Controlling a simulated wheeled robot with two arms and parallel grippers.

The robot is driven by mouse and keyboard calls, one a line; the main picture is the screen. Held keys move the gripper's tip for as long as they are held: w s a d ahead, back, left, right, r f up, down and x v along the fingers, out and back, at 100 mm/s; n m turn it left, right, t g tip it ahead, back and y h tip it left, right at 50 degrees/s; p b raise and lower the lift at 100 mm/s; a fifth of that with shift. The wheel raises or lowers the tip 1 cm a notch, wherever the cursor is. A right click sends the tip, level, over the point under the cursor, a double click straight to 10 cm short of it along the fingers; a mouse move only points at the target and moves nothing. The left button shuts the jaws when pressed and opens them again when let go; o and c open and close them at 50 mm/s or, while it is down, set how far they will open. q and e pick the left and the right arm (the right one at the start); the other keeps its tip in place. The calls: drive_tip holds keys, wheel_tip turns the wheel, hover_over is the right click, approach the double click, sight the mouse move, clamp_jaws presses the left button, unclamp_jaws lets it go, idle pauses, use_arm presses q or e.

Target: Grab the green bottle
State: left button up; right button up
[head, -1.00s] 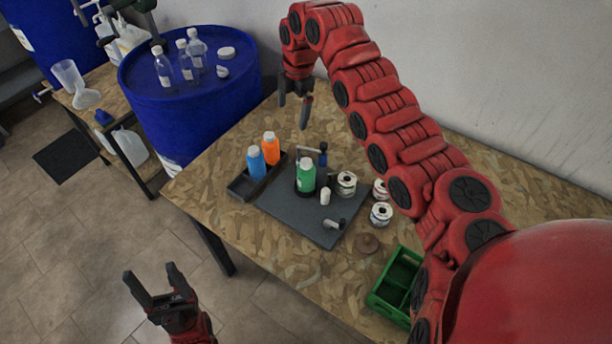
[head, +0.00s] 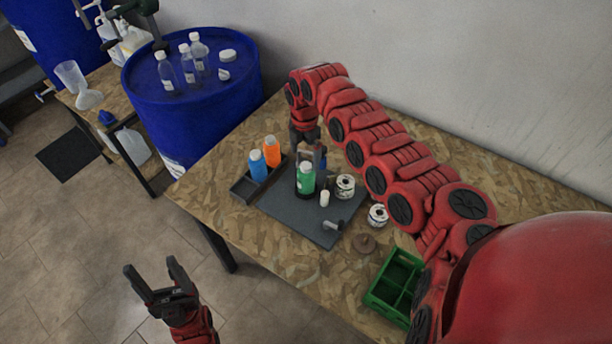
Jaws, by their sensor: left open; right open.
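The green bottle (head: 306,179) has a white cap and stands upright in a dark holder on the grey mat (head: 290,214) on the table. My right gripper (head: 308,160) is just behind the green bottle, pointing down; its fingertips are partly hidden by the bottle's top, and I cannot tell whether they touch it. It is open. My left gripper (head: 152,277) is open and empty over the floor, in front of the table at lower left.
A blue bottle (head: 257,167) and an orange bottle (head: 272,151) stand in a black tray (head: 241,190) left of the green bottle. Spools (head: 345,186), a small white cylinder (head: 324,199) and a green crate (head: 372,298) are to the right. A blue drum (head: 190,110) stands behind left.

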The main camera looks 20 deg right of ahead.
sight(306, 165)
drive_tip(key=shift+s+f+p, duration=0.2)
drive_tip(key=shift+f+p, duration=0.05)
drive_tip(key=shift+p, duration=0.15)
drive_tip(key=f+p, duration=0.1)
drive_tip(key=f, duration=0.2)
drive_tip(key=shift+s+f+p, duration=0.2)
drive_tip(key=shift+f+p, duration=0.2)
drive_tip(key=shift+w+d+f, duration=0.1)
drive_tip(key=shift+f, duration=0.2)
clamp_jaws()
